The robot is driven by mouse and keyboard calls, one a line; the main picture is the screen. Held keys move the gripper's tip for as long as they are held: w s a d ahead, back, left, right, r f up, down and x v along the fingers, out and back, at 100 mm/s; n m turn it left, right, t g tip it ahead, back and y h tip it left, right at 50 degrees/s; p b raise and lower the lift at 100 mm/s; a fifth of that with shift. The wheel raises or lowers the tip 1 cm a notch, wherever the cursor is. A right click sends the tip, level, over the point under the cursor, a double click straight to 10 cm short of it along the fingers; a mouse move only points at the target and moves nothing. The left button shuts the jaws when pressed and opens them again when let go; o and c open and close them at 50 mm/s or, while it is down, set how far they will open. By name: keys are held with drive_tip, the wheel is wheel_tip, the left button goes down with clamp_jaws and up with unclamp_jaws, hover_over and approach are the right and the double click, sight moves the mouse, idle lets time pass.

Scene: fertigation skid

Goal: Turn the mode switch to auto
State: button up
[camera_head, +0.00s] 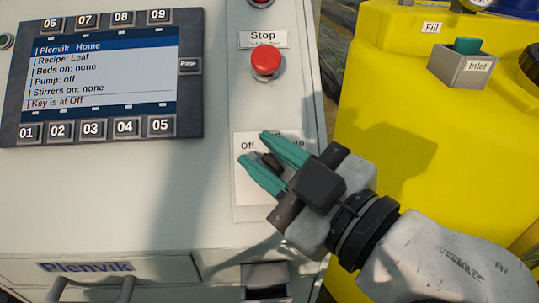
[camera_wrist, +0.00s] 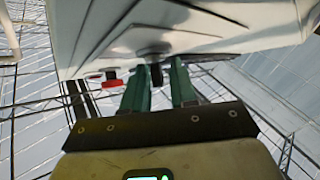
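The mode switch (camera_head: 268,161) is a small dark knob on a white label plate (camera_head: 247,200) low on the panel's right side. "Off" is readable at its left; the label at its right is partly hidden by a finger. My gripper (camera_head: 252,148) reaches in from the lower right, its two teal fingers apart on either side of the knob. The screen (camera_head: 98,68) reads "Key is at Off".
A red stop button (camera_head: 266,61) sits above the switch. Numbered keys surround the screen. A yellow tank (camera_head: 410,110) with a grey inlet box (camera_head: 459,70) stands close at the right. A drawer with a handle (camera_head: 92,288) lies below the panel.

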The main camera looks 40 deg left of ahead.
clamp_jaws()
drive_tip(key=shift+m+t, duration=0.3)
drive_tip(key=shift+t, duration=0.1)
drive_tip(key=m+t+p, duration=0.1)
drive_tip(key=m+t, duration=0.4)
drive_tip(key=m, duration=0.1)
drive_tip(key=shift+r+t, duration=0.1)
drive_tip(key=shift+t, duration=0.2)
drive_tip(key=m+t+h+p, duration=0.1)
drive_tip(key=m+t+h, duration=0.1)
drive_tip(key=m+t, duration=0.2)
drive_tip(key=shift+m, duration=0.4)
drive_tip(key=m+t+h+b, duration=0.1)
drive_tip(key=m+t+h, duration=0.1)
drive_tip(key=m, duration=0.2)
drive_tip(key=m+t+h+b, duration=0.1)
drive_tip(key=m+t+h, duration=0.2)
drive_tip(key=m, duration=0.1)
drive_tip(key=shift+w+h+b, duration=0.2)
drive_tip(key=shift+h+b, duration=0.1)
drive_tip(key=shift+b, duration=0.1)
drive_tip(key=m+h+b, duration=0.2)
drive_tip(key=m+h, duration=0.4)
drive_tip(key=shift+d+t, duration=0.2)
drive_tip(key=shift+t, duration=0.2)
drive_tip(key=shift+w+m+h, duration=0.1)
drive_tip(key=shift+m+h, duration=0.2)
drive_tip(key=shift+o, duration=0.9)
unclamp_jaws()
